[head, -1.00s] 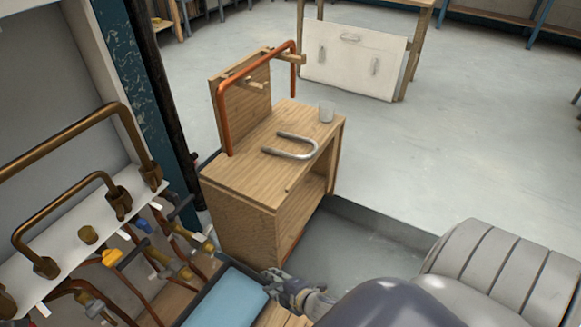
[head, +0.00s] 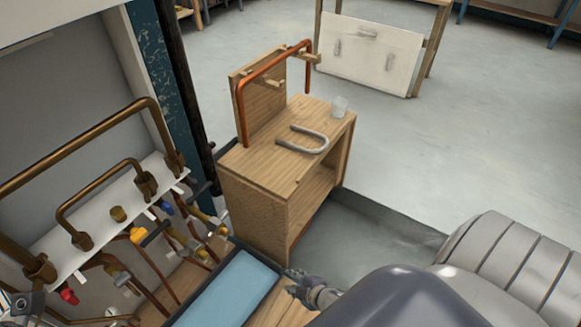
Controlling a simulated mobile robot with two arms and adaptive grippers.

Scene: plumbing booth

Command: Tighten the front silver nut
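Bronze-coloured pipes with large nuts (head: 145,184) rise from a white shelf (head: 105,214) at the left of the head view. Below the shelf are several small valves and fittings (head: 122,279), too small to tell apart well. I cannot make out for certain which is the front silver nut. My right gripper (head: 296,283) is small and dark at the bottom middle, by the right end of the blue tray and well apart from the fittings. Whether its fingers are open or shut is unclear. A grey metal part (head: 20,303) is cut off at the lower left corner; I cannot tell what it is.
A blue tray (head: 226,291) with a dark rim lies on a wooden surface at the bottom. The floor to the right is open.

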